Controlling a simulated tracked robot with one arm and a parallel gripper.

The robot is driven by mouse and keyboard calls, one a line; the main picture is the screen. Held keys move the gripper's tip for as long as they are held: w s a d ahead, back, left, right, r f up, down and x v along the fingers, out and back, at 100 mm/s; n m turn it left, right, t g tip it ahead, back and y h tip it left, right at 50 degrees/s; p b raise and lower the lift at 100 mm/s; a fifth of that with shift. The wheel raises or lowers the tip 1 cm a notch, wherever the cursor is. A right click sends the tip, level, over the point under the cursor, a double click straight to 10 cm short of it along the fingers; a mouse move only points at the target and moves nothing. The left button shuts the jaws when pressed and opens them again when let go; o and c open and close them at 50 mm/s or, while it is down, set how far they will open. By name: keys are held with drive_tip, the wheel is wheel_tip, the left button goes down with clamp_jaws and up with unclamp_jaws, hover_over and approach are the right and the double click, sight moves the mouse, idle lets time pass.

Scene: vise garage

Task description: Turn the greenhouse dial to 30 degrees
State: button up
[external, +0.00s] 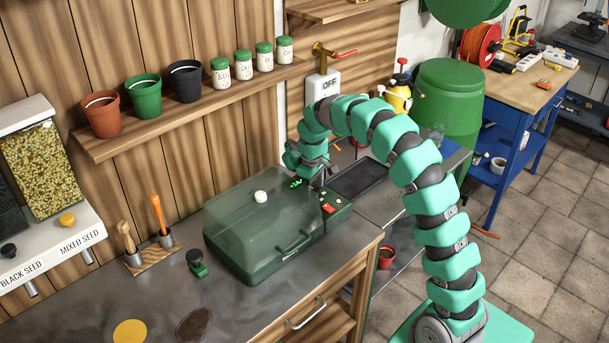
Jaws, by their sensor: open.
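The greenhouse (250,235) is a box with a clear green lid, standing on the metal bench top. A white round knob (260,196) sits on its lid. Its dark green control panel (338,216) is on the right end, with a red switch (328,208) and a lit green display (296,183). I cannot make out the dial clearly; my gripper and wrist cover the back part of the panel. My gripper (318,184) is open and points down, just above the back of the panel. I cannot tell whether it touches anything.
A shelf (190,114) with pots and jars is on the wall behind. A faucet with a red handle (343,54) and a switch box marked OFF (323,87) are behind my arm. A dark tray (358,179) lies right of the panel. A small dark green object (196,262) stands left of the greenhouse.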

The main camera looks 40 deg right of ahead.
drive_tip(key=shift+f, duration=0.15)
drive_tip(key=c, duration=1)
drive_tip(key=shift+o, duration=0.2)
